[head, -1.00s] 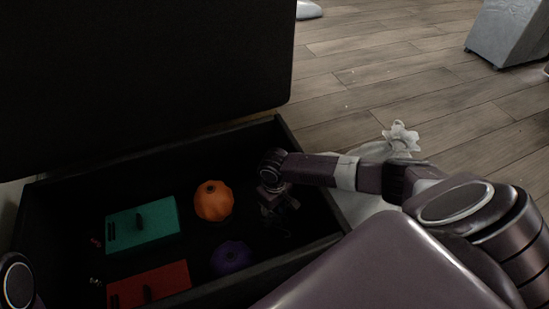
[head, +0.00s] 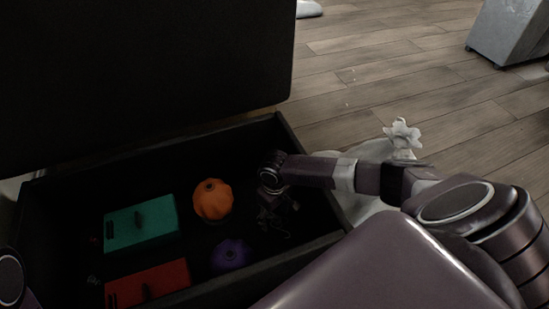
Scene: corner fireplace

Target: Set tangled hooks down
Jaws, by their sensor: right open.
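My right gripper (head: 272,212) is inside the dark open box (head: 285,134), near its right wall, pointing down. It is open; its fingers are dim against the black interior. Thin dark shapes, perhaps the tangled hooks (head: 277,231), lie just below the fingers on the box floor. They are too dark to make out clearly, and I cannot tell whether the fingers touch them. Only a round joint of my left arm shows at the lower left edge; the left gripper is out of view.
In the box are an orange pumpkin-like object (head: 212,199), a purple one (head: 231,255), a green block (head: 141,224) and a red block (head: 148,284). A raised black lid (head: 140,80) stands behind. A white flower-like ornament (head: 402,135) is outside, right.

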